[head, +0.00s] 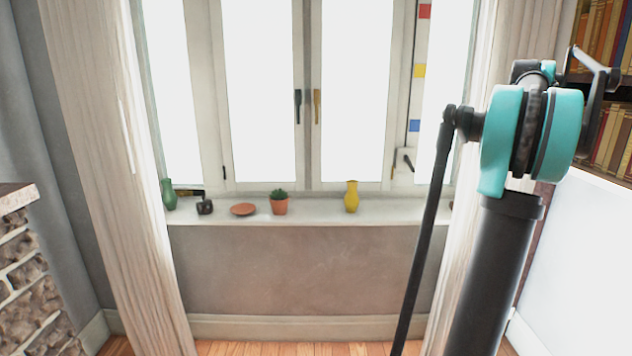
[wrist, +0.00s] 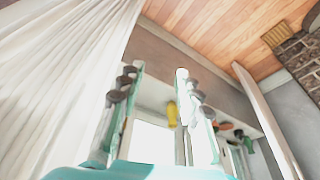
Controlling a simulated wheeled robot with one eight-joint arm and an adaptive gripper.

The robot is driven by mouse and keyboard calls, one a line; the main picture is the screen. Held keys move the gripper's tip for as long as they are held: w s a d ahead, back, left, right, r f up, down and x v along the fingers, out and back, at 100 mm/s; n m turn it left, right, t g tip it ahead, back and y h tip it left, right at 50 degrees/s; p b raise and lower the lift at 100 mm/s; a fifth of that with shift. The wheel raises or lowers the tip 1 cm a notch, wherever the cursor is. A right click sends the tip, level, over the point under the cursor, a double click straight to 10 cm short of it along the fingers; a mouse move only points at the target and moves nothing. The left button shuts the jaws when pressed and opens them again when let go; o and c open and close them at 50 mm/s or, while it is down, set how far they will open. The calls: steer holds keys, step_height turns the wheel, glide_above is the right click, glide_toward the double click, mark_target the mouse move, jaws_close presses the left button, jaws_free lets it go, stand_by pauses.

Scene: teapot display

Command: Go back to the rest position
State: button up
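My gripper (wrist: 159,76) shows in the wrist view with its two teal-and-grey fingers spread apart. Nothing is between them, so it is open and empty. The wrist picture is upside down, with the wooden floor at its top. In the head view my arm is raised on the right side. I cannot make out the gripper's fingers there. The gripper is apart from the objects on the windowsill (head: 320,208).
The sill holds a green vase (head: 168,194), a small dark pot (head: 205,206), a terracotta saucer (head: 243,209), a potted plant (head: 279,205) and a yellow vase (head: 351,197). Pale curtains (head: 115,150) flank the window. A bookshelf (head: 610,145) stands right, a stone structure (head: 30,275) left.

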steer(key=s+a+f+m+h, duration=0.1)
steer(key=s+a+f, duration=0.3)
steer(key=a+f, duration=0.65)
steer(key=s+a+f+m, duration=0.1)
steer(key=s+a+f, duration=0.3)
steer(key=a+f, duration=0.6)
steer(key=s+a+f+m, duration=0.1)
steer(key=s+a+f, duration=0.5)
steer(key=s+f, duration=0.2)
steer(key=s+a+f+m+t, duration=0.1)
steer(key=s+a+f, duration=0.5)
steer(key=s, duration=0.5)
step_height(320, 180, down, 2)
steer(key=shift+h, duration=0.3)
steer(key=shift+o, duration=0.3)
steer(key=shift+a, duration=0.15)
